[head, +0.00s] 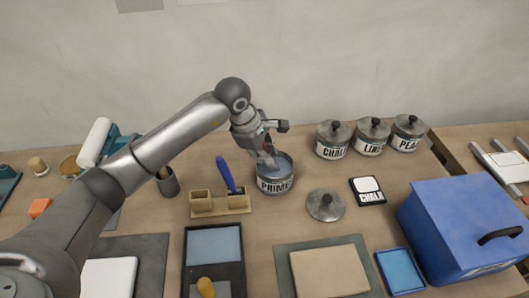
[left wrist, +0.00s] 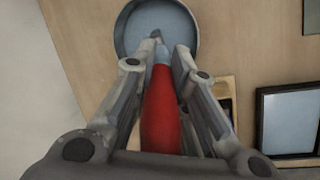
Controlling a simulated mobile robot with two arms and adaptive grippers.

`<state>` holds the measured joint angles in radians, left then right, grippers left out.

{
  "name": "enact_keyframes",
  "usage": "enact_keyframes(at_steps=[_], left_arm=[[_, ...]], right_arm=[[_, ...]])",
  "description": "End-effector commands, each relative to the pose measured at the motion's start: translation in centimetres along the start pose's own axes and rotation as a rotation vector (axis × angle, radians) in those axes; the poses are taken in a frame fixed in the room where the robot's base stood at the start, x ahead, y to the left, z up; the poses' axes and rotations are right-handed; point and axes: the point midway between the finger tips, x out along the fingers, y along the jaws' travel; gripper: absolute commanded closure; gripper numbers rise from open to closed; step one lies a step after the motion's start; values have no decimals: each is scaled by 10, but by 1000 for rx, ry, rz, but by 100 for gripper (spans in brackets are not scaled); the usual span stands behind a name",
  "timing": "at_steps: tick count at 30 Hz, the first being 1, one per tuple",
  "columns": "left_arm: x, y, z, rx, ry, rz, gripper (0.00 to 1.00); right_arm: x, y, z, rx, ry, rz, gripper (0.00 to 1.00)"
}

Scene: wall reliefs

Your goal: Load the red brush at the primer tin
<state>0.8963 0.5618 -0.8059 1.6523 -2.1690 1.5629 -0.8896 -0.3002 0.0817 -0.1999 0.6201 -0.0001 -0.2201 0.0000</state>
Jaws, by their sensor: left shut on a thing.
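The primer tin (head: 276,186) stands open on the table, with grey-blue primer inside. It also shows at the top of the left wrist view (left wrist: 123,30). My left gripper (head: 267,160) is right above the tin and points down. In the left wrist view the gripper (left wrist: 160,72) is shut on the red brush (left wrist: 160,110), its fingers on either side of the handle. The brush's tip lies within the tin's opening in that view; I cannot tell whether it touches the primer. In the head view the gripper mostly hides the brush. My right gripper is not in view.
A wooden holder (head: 236,204) with a blue-handled brush (head: 226,174) stands left of the tin. A loose lid (head: 325,206) lies to its right. A blue box (head: 460,230) occupies the right side.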

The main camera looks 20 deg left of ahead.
Motion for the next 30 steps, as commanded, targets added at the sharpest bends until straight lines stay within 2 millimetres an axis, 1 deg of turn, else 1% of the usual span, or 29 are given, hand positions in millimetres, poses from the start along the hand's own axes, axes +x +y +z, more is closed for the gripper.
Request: enact_keyframes(at_steps=[1,8,11,30], left_arm=[[2,-2,-1,0,2,-8,100],[3,-3,-1,-1,3,-8,100],[0,-2,0,-1,3,-8,100],[-51,16,10,0,1,-2,100]], right_arm=[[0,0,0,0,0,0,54],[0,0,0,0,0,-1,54],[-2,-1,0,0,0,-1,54],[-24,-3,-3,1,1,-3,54]])
